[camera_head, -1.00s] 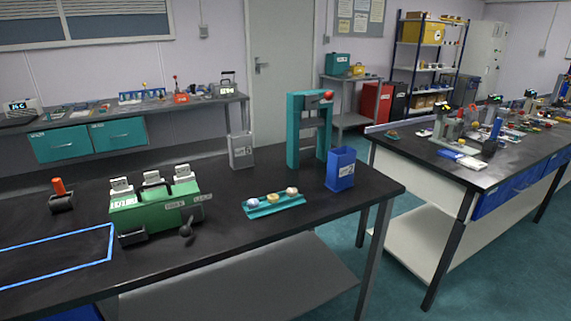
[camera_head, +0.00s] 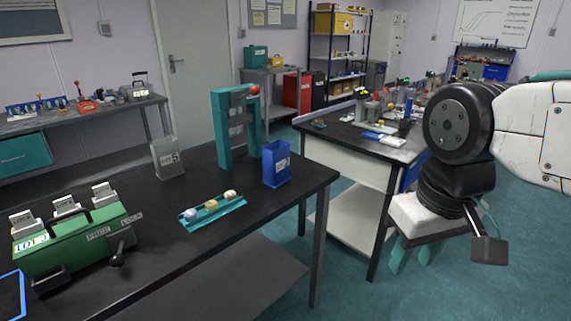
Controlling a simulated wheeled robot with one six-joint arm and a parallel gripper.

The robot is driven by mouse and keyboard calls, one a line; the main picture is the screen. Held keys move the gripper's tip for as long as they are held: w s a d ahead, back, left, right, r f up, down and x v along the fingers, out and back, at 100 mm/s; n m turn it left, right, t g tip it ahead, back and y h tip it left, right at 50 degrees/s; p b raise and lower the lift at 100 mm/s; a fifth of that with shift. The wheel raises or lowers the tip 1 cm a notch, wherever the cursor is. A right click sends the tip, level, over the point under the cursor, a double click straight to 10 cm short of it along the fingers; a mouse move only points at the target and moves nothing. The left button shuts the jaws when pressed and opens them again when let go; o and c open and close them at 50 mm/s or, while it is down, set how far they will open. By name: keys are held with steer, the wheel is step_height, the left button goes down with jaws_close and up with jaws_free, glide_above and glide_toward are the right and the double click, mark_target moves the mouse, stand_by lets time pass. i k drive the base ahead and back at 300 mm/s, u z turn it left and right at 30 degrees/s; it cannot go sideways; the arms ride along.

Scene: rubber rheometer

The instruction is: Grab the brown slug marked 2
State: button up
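A teal tray (camera_head: 213,217) lies on the black bench top and holds three small round slugs in a row. The left slug (camera_head: 190,214) is pale lilac, the middle slug (camera_head: 211,205) is yellowish tan, and the right slug (camera_head: 230,195) is cream to light brown. Their marks are too small to read, so I cannot tell which is 2. My gripper (camera_head: 411,256) hangs at the right, beyond the bench's right end and well away from the tray. Its teal fingers point down, apart, with nothing seen between them.
A green machine (camera_head: 75,238) stands left of the tray. Behind the tray are a grey LOT 5 box (camera_head: 167,158), a teal frame (camera_head: 223,130) with a red knob, and a blue bin (camera_head: 277,166). The bench top in front of the tray is clear.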

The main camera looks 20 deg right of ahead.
mark_target(230, 195)
steer(key=u, duration=0.5)
steer(key=k, duration=0.65)
steer(key=u, duration=0.95)
steer(key=i, duration=1.4)
steer(key=z, duration=1.05)
steer(key=i, duration=0.5)
steer(key=z, duration=0.4)
